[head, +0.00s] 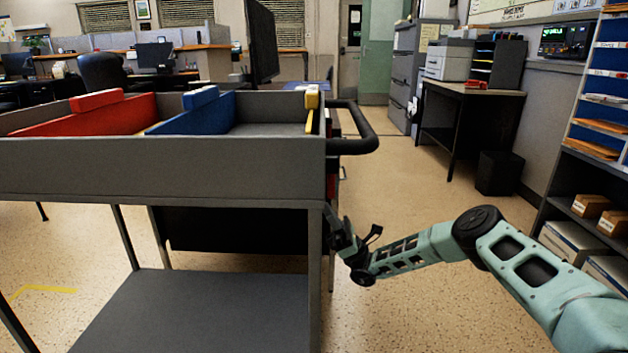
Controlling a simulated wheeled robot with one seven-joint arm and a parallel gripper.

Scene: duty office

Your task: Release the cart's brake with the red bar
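The grey cart (160,165) fills the left half of the head view, with an upper tray, a lower shelf (185,310) and a black push handle (362,130) at its right end. A small red part (331,182), which looks like the red bar, shows at that right end below the handle. Most of it is hidden behind the cart's corner. My gripper (345,232) is beside the cart's right end, a little below the red part. It is dark and small here. I cannot tell whether its fingers are apart or whether it touches the cart.
Red (88,115) and blue (195,112) dividers stand in the cart's tray. A shelf unit (590,180) stands at the right edge, and a desk (475,105) with a black bin (498,172) behind. The floor (410,190) between cart and shelves is clear.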

